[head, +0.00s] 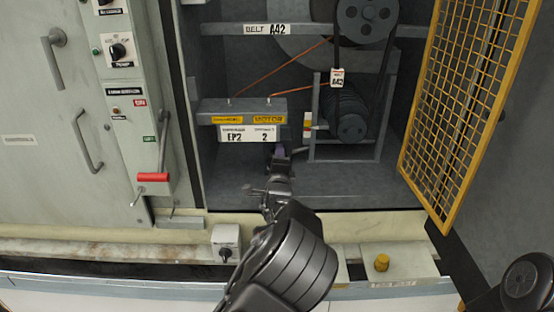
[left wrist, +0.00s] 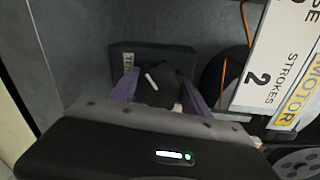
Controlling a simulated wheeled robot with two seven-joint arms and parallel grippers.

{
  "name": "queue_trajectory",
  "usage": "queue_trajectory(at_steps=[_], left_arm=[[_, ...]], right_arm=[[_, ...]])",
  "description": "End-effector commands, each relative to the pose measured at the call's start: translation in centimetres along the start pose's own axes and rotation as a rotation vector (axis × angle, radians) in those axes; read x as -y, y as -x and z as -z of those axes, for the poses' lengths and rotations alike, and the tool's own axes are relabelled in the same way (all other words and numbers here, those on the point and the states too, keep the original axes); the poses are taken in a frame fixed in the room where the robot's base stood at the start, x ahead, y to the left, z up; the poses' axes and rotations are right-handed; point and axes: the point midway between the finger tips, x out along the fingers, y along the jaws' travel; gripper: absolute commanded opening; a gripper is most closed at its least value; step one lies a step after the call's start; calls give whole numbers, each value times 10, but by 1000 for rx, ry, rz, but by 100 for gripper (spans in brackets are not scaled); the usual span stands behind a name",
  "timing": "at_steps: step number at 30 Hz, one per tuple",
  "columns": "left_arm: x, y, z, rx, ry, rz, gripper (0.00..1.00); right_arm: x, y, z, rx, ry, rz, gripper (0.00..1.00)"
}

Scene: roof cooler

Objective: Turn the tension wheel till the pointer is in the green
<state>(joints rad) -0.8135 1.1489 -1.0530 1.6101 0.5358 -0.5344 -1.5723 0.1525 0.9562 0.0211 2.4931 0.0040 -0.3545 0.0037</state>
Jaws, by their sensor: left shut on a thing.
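My left gripper (head: 279,160) reaches into the open cabinet, just below the grey box with the EP2 and 2 labels. In the left wrist view its two purple fingers stand either side of a dark round knob with a white mark, likely the tension wheel (left wrist: 153,92), and are shut on it. The wheel sits in front of a dark plate (left wrist: 180,56) with a partly hidden label starting TE. In the head view the gripper hides the wheel. A small red, white and yellow strip (head: 307,125) stands right of the box; I cannot make out a pointer or green zone.
A motor and belt (head: 350,115) stand behind a grey frame on the right. A yellow mesh door (head: 455,95) hangs open at right. A panel with a red-handled lever (head: 153,177) is at left. A yellow knob (head: 382,262) sits on the front ledge.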

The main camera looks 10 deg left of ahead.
Motion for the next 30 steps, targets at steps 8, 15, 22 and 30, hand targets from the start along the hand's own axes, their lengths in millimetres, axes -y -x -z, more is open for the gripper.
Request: queue_trajectory(at_steps=[8,15,22,30], left_arm=[[-2,0,2,12,-119,-3,15],[-2,0,2,15,-144,-6,15],[-2,0,2,15,-143,-7,15],[-2,0,1,16,-141,-5,74]], right_arm=[[0,-1,0,0,0,0,36],[0,-1,0,0,0,1,36],[0,-1,0,0,0,1,36],[0,-1,0,0,0,0,36]])
